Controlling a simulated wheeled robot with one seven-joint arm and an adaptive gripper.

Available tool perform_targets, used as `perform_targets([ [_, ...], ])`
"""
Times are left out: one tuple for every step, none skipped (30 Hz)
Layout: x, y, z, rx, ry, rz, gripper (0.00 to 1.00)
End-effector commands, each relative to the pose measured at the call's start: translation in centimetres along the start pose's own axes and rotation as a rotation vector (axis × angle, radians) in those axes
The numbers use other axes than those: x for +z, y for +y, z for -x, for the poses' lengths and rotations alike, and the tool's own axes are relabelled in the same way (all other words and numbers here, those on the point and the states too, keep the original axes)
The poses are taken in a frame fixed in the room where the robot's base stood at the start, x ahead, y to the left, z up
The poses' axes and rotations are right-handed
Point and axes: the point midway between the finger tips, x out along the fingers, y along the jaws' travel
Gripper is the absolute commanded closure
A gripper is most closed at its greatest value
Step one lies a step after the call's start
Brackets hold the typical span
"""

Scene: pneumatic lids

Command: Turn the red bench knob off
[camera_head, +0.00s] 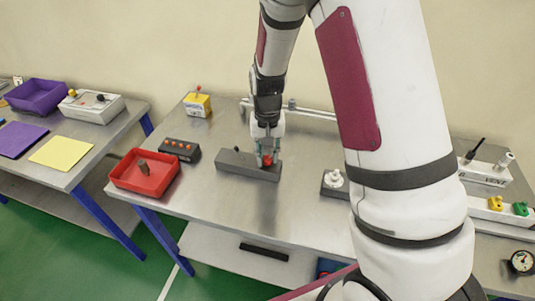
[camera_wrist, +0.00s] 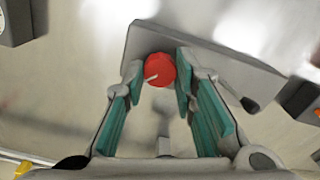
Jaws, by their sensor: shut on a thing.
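The red knob (camera_head: 267,160) is on a dark grey block (camera_head: 236,168) on the steel bench. It also shows in the wrist view (camera_wrist: 160,69), round, with a pale pointer line aimed at the lower left. My gripper (camera_head: 265,152) reaches down from above onto the knob, and in the wrist view its green-padded fingers (camera_wrist: 158,88) are shut on the knob from both sides. The grey block also shows in the wrist view (camera_wrist: 215,68), with a black stub (camera_wrist: 250,105) near its far end.
A red tray (camera_head: 122,182), a dark box with orange buttons (camera_head: 180,150) and a yellow box (camera_head: 197,106) stand to the left. A white knob on a dark base (camera_head: 333,183) is to the right. A rail (camera_head: 310,112) runs behind. The bench front is clear.

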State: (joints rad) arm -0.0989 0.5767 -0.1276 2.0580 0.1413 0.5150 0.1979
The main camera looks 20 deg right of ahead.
Motion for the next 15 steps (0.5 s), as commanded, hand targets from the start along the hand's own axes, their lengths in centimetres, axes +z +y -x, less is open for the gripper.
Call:
perform_targets([
  [-0.06, -0.03, 0.05, -0.001, 0.002, -0.001, 1.00],
  [-0.06, -0.03, 0.05, -0.001, 0.002, -0.001, 1.00],
  [-0.05, -0.03, 0.05, -0.001, 0.002, -0.001, 0.70],
  [-0.05, -0.03, 0.05, -0.001, 0.002, -0.001, 0.64],
  [-0.05, -0.03, 0.05, -0.001, 0.002, -0.001, 0.57],
  [-0.05, -0.02, 0.05, -0.001, 0.001, -0.001, 0.55],
  [-0.04, -0.02, 0.04, -0.001, 0.001, -0.001, 0.55],
  [-0.04, -0.02, 0.04, -0.001, 0.001, 0.000, 0.55],
  [-0.03, -0.01, 0.03, -0.001, 0.001, 0.000, 0.55],
  [-0.03, -0.01, 0.03, -0.001, 0.001, 0.000, 0.55],
  [-0.02, -0.01, 0.02, -0.001, 0.001, 0.000, 0.55],
  [-0.02, -0.01, 0.02, 0.000, 0.001, 0.000, 0.55],
  [-0.02, -0.01, 0.02, 0.000, 0.001, 0.000, 0.55],
  [-0.02, -0.01, 0.05, 0.000, 0.001, 0.000, 0.55],
  [-0.03, -0.01, 0.14, 0.000, 0.001, 0.000, 0.55],
])
